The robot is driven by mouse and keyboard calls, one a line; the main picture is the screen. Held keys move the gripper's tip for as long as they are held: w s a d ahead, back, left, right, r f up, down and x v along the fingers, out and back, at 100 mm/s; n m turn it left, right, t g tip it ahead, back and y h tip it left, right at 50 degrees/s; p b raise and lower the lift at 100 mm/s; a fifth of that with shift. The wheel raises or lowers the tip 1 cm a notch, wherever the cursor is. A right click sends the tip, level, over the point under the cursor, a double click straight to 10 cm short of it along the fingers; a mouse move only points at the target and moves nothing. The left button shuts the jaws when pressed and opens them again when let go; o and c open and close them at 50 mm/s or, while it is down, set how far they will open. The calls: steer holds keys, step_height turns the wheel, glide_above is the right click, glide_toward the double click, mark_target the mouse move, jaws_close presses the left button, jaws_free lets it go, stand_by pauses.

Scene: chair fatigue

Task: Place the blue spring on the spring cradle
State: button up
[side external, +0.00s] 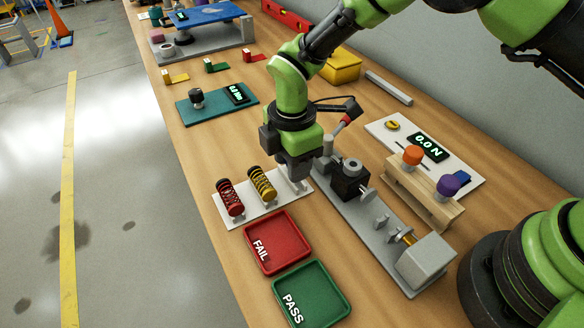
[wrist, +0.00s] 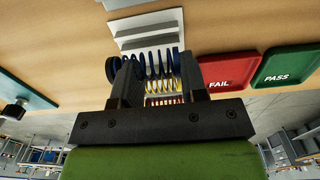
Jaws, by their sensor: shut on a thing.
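The white spring cradle (side external: 240,217) lies on the bench; its pale plate and an upright holder also show in the wrist view (wrist: 150,28). A red spring (side external: 230,198) and a yellow spring (side external: 262,185) rest on it side by side. My gripper (side external: 296,182) is low over the cradle's right end. In the wrist view my gripper (wrist: 160,62) is shut on the blue spring (wrist: 152,66), with a dark end disc showing at left. The blue spring is hidden in the side view. Whether it touches the cradle I cannot tell.
The red FAIL tray (side external: 277,243) and green PASS tray (side external: 312,295) lie in front of the cradle. A grey test rig (side external: 380,225) stands close right of my gripper. A wooden block with orange and purple knobs (side external: 425,195) is further right.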

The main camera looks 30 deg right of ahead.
steer(key=shift+f, duration=1.2)
steer(key=shift+f, duration=0.2)
steer(key=o, duration=0.9)
steer(key=r, duration=1)
steer(key=shift+s+a, duration=0.1)
steer(key=shift+s, duration=0.1)
